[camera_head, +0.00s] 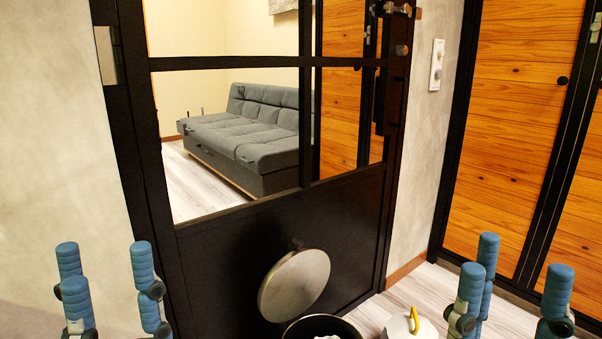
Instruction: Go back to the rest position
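My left gripper (108,285) is at the lower left, with its blue fingertips pointing up and spread apart. It is open and nothing shows between the fingers. My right gripper (516,285) is at the lower right, also with blue fingertips up and spread apart. It is open and empty. Both grippers are apart from the objects between them. The lower parts of both arms are cut off by the bottom edge of the picture.
A dark glazed door (260,235) stands ahead, with a grey sofa (250,130) behind its panes. Low between my grippers are a tilted round metal lid (294,285), a dark-rimmed bin (300,324) with white contents and a white object with a yellow handle (398,326). Wooden doors (510,130) stand right.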

